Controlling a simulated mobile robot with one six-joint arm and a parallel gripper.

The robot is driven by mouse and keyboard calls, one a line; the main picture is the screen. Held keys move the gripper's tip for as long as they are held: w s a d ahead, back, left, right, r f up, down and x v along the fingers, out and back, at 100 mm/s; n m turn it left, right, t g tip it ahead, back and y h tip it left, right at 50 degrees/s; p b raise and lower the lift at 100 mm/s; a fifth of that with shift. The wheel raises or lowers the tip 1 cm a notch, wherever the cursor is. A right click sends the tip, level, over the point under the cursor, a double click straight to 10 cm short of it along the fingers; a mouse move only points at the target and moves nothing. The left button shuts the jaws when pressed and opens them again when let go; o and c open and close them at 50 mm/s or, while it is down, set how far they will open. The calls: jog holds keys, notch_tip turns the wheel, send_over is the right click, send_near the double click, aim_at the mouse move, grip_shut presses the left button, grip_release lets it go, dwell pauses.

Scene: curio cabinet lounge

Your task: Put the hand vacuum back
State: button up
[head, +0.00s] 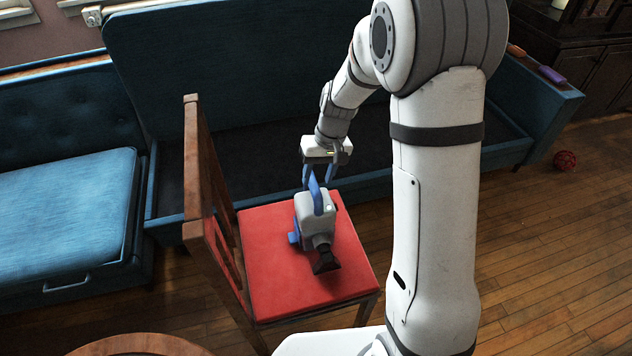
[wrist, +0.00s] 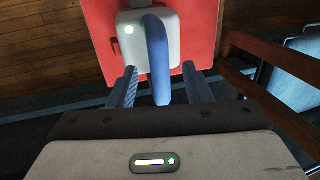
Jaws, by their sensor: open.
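The hand vacuum (head: 314,212) stands on the red seat of a wooden chair (head: 290,285). It has a grey-white body, a blue handle on top and a dark nozzle pointing toward the front. My gripper (head: 320,178) is just above and behind it, with its fingers by the handle's far end. In the wrist view the blue handle (wrist: 157,55) reaches between the two open blue fingers of my gripper (wrist: 144,75), with gaps on both sides. The vacuum's grey body (wrist: 130,40) lies beyond the fingertips. The vacuum's dock is not seen.
The chair's wooden back (head: 200,180) rises left of the vacuum. A blue sofa (head: 250,75) stands behind, with a blue cushioned seat (head: 65,210) at left. Open wooden floor lies at right.

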jog(key=s+p+v, duration=0.1)
jog(key=v, duration=0.7)
jog(key=s+d+r+t, duration=0.1)
jog(key=s+d+r, duration=0.1)
jog(key=s, duration=0.5)
jog(key=s+d+r+m+h, duration=0.1)
jog(key=s+d+r, duration=0.1)
jog(key=s, duration=0.4)
jog(key=s+d+r+m+t+h, duration=0.1)
jog(key=s+d+r, duration=0.2)
jog(key=s, duration=0.4)
jog(key=shift+s+d+t, duration=0.3)
jog(key=shift+d, duration=0.1)
